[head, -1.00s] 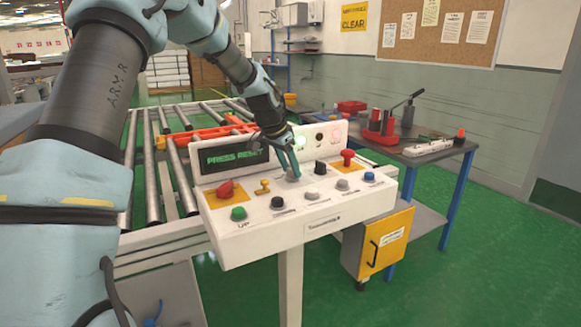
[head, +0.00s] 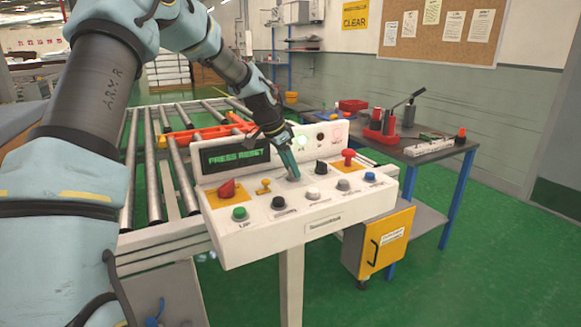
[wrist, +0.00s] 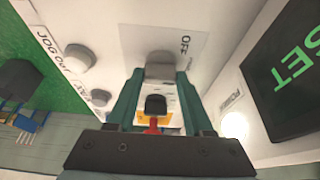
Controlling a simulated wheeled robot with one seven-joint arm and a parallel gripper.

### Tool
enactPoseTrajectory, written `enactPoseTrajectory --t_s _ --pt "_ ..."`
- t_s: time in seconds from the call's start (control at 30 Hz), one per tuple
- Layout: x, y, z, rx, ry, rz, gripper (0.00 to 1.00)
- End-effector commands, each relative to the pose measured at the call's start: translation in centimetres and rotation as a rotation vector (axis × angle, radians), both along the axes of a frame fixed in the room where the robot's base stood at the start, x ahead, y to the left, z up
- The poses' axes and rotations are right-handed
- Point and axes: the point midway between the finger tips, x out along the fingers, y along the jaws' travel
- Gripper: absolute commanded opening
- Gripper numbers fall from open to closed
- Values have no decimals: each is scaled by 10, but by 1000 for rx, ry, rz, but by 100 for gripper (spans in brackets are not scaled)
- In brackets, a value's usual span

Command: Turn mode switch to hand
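The control panel (head: 240,240) is white, with a lit screen reading "PRESS RESET" (head: 234,156). A grey selector knob (wrist: 160,66), with a label reading "OFF" beside it, lies between my fingertips in the wrist view; I take it for the mode switch. My gripper (head: 292,177) reaches down to the panel's back row, and its fingers mostly hide this knob in the head view. In the wrist view my gripper (wrist: 160,76) has its fingers apart, one on each side of the knob, with a narrow gap seeming to show. Contact cannot be made out.
A black knob (head: 320,167) and a red mushroom button (head: 348,157) stand right of my gripper. A red switch (head: 227,188) and small yellow switch (head: 263,187) are left. Several push buttons, including a green one (head: 239,213), line the front. Rollers (head: 150,160) lie behind.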

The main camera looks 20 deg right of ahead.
Motion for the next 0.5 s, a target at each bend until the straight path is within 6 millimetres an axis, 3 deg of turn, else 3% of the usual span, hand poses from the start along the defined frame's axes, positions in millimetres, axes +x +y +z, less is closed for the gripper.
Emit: enactPoseTrajectory --t_s 0.03,0.23,0.5 --pt "0 0 0 0 0 0 58" --pt "0 0 0 0 0 0 80" --pt "0 1 1 0 -1 1 80"
